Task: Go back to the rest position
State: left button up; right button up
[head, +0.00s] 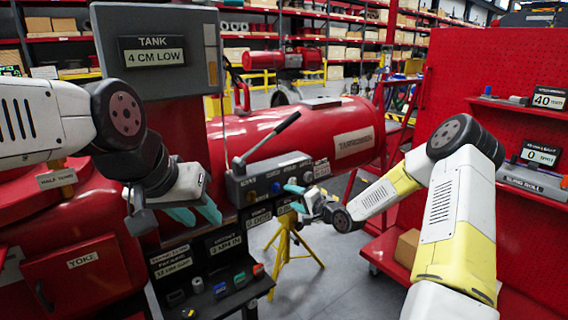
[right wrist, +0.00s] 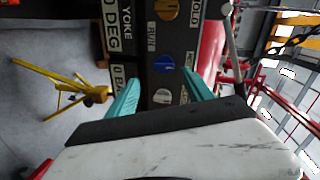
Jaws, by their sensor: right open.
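My left gripper (head: 207,221) hangs at the left in the head view, in front of the red machinery. Its two teal fingers point down and right, with their tips apart and nothing seen between them. My right gripper (head: 291,197) is in front of the control panel (head: 270,183), right of the panel's knobs. In the right wrist view its two teal fingers (right wrist: 165,81) are spread wide and empty. The panel with a blue knob (right wrist: 163,63) and an orange knob (right wrist: 166,10) shows beyond them; contact is not seen.
A grey box with a "TANK 4 CM LOW" sign (head: 153,52) stands above my left arm. A lever (head: 272,135) rises from the panel. A yellow stand (head: 291,243) is below my right gripper. A red pegboard with shelves (head: 490,75) stands at the right.

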jog(key=s+d+r+n+g+h, duration=0.25)
jog(key=s+d+r+h, duration=0.2)
jog(key=s+r, duration=0.4)
jog(key=s+d+r+n+g+h, duration=0.2)
jog(key=s+d+r+n+h, duration=0.25)
jog(key=s+r, duration=0.4)
jog(key=s+r+g, duration=0.1)
jog(key=s+r, duration=0.1)
jog(key=s, duration=1)
jog(key=s+r+n+g+y, duration=0.1)
jog(key=s+r, duration=0.1)
jog(key=s, duration=0.9)
jog(key=shift+s+d+r+y, duration=0.15)
jog(key=shift+s+d+y, duration=0.1)
jog(key=shift+s+y, duration=0.1)
